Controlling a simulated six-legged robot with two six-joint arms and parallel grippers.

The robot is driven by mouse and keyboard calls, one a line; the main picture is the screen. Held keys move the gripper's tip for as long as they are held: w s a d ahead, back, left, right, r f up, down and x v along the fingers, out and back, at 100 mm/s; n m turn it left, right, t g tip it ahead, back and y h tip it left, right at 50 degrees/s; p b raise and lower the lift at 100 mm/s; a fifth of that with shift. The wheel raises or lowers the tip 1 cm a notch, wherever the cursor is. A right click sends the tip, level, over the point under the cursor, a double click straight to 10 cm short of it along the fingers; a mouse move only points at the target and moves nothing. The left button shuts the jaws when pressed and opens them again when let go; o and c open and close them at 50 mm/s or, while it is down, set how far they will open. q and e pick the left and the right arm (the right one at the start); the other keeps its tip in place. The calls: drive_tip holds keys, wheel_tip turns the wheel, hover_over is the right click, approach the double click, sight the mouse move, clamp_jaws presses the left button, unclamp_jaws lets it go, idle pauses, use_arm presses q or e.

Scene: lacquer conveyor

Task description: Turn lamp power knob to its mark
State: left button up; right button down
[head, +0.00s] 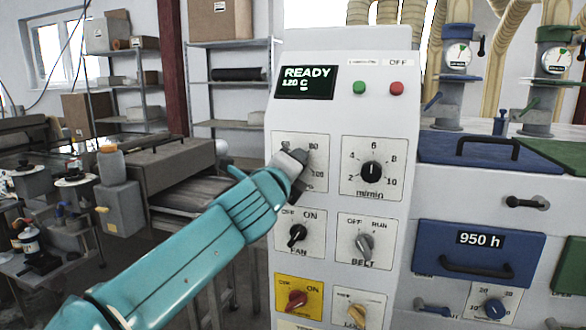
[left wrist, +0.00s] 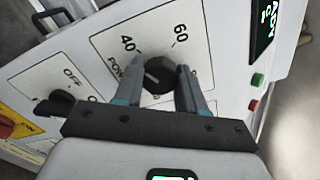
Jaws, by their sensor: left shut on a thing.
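The lamp power knob (left wrist: 158,75) is black and round, on a white dial plate (left wrist: 108,42) with 40 and 60 printed above it in the left wrist view. A pale pointer line shows on the knob, but its exact reading is hard to tell. My left gripper (head: 295,163) reaches the upper left dial of the white control panel (head: 345,45) and hides the knob in the head view. In the left wrist view its two fingers are on either side of the knob, shut on it. My right gripper is in neither view.
The m/min knob (head: 371,169) is just right of the gripped dial. The fan knob (head: 297,236) and belt knob (head: 365,244) are below. Green (head: 359,88) and red (head: 397,88) buttons and a READY display (head: 306,83) are above. A blue drawer (head: 480,256) is at right.

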use_arm(q)
drive_tip(key=shift+f, duration=0.2)
idle(0.3)
drive_tip(key=o, duration=1.1)
drive_tip(key=shift+c, duration=0.2)
drive_tip(key=shift+r, duration=0.1)
drive_tip(key=b+v, duration=0.6)
drive_tip(key=v, duration=1)
drive_tip(key=shift+s+r, duration=0.1)
drive_tip(key=shift+s, duration=0.05)
